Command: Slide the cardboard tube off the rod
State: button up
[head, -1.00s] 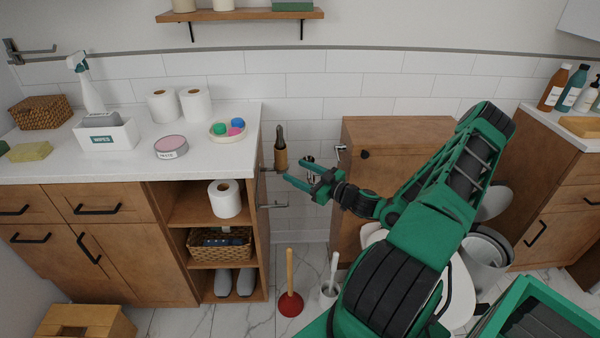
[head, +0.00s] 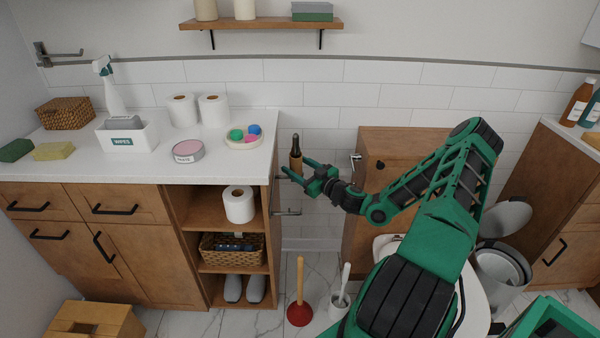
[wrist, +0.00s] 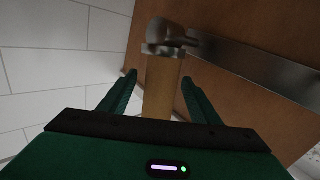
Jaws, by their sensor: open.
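The cardboard tube (head: 295,162) is a brown upright cylinder beside the right side of the wooden vanity, with a dark rounded piece showing above it. In the wrist view the tube (wrist: 162,88) lies between my fingers, with visible gaps on both sides. The metal rod (wrist: 165,34) shows at the tube's far end and joins a bar that runs right along the wood panel. My gripper (head: 296,170) is open around the tube; its fingers also show in the wrist view (wrist: 159,78). The part of the tube nearest my palm is hidden.
The vanity (head: 240,185) is close on the left, with another metal holder (head: 288,212) on its side below. A wooden cabinet (head: 400,145) stands right, behind my arm. A plunger (head: 299,290) and toilet brush (head: 342,290) stand on the floor below.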

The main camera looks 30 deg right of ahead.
jog(key=shift+w+a, duration=0.1)
jog(key=shift+w, duration=0.15)
jog(key=c, duration=1.1)
jog(key=s+a+r, duration=0.1)
jog(key=s+r, duration=0.1)
jog(key=r, duration=0.9)
jog(key=s+a+r, duration=0.1)
jog(key=r, duration=1)
jog(key=shift+s+a+r, duration=0.2)
jog(key=shift+s+a, duration=0.05)
jog(key=shift+s, duration=0.1)
dwell(0.3)
